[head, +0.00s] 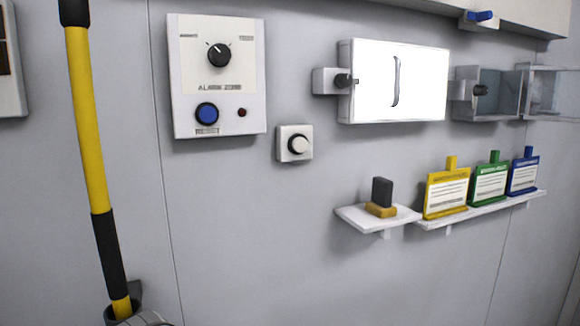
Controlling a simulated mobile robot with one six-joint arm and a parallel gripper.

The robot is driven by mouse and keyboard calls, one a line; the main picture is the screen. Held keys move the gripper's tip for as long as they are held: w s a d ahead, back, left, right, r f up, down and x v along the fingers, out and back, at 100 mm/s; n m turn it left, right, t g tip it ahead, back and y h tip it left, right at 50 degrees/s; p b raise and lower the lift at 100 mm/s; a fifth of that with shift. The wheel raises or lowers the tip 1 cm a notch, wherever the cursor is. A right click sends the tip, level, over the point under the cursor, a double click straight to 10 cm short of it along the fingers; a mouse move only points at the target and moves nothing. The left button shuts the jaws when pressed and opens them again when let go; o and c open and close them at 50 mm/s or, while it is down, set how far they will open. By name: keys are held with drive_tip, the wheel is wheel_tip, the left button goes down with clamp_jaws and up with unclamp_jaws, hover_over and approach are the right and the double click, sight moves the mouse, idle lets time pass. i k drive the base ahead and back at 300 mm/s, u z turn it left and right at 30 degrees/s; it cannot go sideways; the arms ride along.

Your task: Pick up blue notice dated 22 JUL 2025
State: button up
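A blue notice (523,176) with a white printed panel and a blue tab on top stands upright at the right end of a white wall shelf (463,217). The print is too small to read, so I cannot make out a date. A green notice (490,183) stands just left of it, and a yellow notice (447,192) stands left of the green one. My gripper is not in view.
A small shelf (356,217) left of the notices holds a dark block (382,190) on a yellow base. Above are a closed white box (400,85) and an open-looking grey box (493,97). A yellow-black pole (88,130) stands at left beside an alarm panel (188,75).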

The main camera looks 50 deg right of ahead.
sight(524, 172)
drive_tip(key=u, duration=0.65)
drive_tip(key=k, duration=2.4)
drive_tip(key=z, duration=2.2)
drive_tip(key=i, duration=0.95)
drive_tip(key=z, duration=0.05)
